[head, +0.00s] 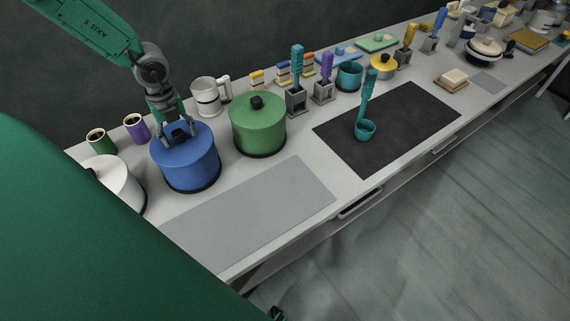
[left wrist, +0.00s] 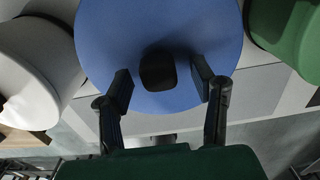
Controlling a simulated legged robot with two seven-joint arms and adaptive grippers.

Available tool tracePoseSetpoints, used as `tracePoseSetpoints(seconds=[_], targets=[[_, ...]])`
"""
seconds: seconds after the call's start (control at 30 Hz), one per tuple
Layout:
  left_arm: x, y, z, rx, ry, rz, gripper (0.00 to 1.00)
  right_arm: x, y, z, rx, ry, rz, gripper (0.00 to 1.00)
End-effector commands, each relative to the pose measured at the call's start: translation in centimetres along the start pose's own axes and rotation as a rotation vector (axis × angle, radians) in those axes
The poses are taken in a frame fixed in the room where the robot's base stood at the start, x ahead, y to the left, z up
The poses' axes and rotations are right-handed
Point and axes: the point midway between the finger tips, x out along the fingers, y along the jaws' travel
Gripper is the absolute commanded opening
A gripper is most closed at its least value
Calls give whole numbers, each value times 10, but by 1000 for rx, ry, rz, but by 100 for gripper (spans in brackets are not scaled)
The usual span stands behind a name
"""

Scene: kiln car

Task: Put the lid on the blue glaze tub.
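The blue glaze tub (head: 190,176) stands near the left end of the long bench. A round blue lid (head: 196,143) with a black knob (left wrist: 158,70) is on top of it and looks level; a small gap at the rim would be too fine to tell. My left gripper (head: 176,137) points down over the lid, around the knob. In the left wrist view the gripper (left wrist: 162,82) has its fingers apart, one on each side of the knob, with visible space on both sides.
A green lidded tub (head: 258,128) stands right of the blue one, a white tub (head: 122,180) left. Purple (head: 136,130) and dark green cups (head: 101,142) and a white mug (head: 208,97) stand behind. The grey mat (head: 250,212) in front is bare; a teal ladle (head: 365,129) stands on the dark mat.

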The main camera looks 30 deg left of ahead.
Motion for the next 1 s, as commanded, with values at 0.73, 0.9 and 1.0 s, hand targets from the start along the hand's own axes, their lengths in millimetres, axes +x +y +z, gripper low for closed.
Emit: tracePoseSetpoints(seconds=[0.73, 0.9, 1.0], targets=[[-7, 0, 0, 0, 0, 0, 50, -6, 0, 0, 0, 0, 0, 40], [-14, 0, 0, 0, 0, 0, 50, -12, 0, -1, 0, 0, 0, 40], [-18, 0, 0, 0, 0, 0, 50, -15, 0, -1, 0, 0, 0, 40]])
